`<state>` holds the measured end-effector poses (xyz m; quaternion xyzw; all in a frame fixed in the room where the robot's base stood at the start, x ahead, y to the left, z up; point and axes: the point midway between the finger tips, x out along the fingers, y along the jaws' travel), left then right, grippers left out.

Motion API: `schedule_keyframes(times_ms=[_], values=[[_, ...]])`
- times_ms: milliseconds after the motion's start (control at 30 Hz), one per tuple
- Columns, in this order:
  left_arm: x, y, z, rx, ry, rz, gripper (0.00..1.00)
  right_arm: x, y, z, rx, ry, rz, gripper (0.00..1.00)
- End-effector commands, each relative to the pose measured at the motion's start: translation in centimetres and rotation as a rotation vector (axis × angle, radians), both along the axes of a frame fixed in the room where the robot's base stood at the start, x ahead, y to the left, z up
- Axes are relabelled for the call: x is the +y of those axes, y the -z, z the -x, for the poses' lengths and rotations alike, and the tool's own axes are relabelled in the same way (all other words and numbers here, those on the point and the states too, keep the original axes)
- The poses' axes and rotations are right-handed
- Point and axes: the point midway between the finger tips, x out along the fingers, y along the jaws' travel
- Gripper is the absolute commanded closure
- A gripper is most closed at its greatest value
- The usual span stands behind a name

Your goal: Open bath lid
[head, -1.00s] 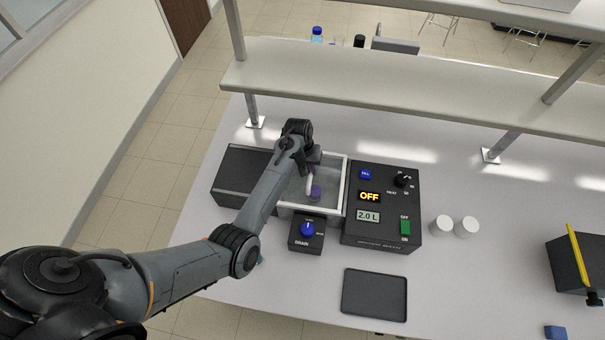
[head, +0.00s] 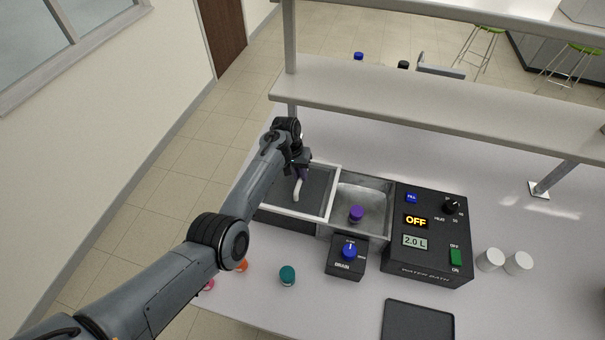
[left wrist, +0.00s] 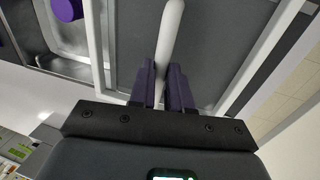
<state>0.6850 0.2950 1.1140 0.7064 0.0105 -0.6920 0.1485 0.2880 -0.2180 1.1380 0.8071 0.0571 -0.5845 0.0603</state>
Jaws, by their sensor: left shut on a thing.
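The water bath has a control box (head: 430,255) that reads OFF and 2.0 L. Its white-framed lid (head: 320,203) lies over the dark left section, and the metal basin (head: 375,199) to its right is uncovered. A purple-capped item (head: 356,213) stands in the basin; it also shows at the top left of the left wrist view (left wrist: 68,9). My left gripper (head: 303,172) is shut on the lid's white handle (head: 297,191). In the left wrist view its purple fingers (left wrist: 166,88) sit on either side of the handle (left wrist: 170,40). My right gripper is out of view.
A drain box (head: 345,262) with a blue knob stands in front of the basin. Teal (head: 287,275) and orange (head: 241,265) capped items stand at the front left. Two white cups (head: 490,260) stand right of the control box. A dark tray (head: 418,318) lies in front. A shelf (head: 420,105) spans the back.

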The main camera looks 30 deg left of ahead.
Motion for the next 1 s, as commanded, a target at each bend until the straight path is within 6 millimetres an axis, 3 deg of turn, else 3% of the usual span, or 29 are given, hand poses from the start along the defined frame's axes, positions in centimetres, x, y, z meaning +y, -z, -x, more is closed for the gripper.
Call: schedule_keyframes(times_ms=[333,367,533,1000], values=[[0.17,0.05,0.01,-0.001,0.001,0.000,1.00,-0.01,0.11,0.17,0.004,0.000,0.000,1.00],[0.17,0.05,0.01,-0.001,0.001,0.000,0.81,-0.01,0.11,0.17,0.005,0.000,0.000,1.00],[0.16,0.06,0.01,-0.002,0.001,0.000,0.57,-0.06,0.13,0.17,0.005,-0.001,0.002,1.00],[0.24,-0.57,0.01,-0.002,0.001,0.000,0.57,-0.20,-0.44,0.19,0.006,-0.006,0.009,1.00]])
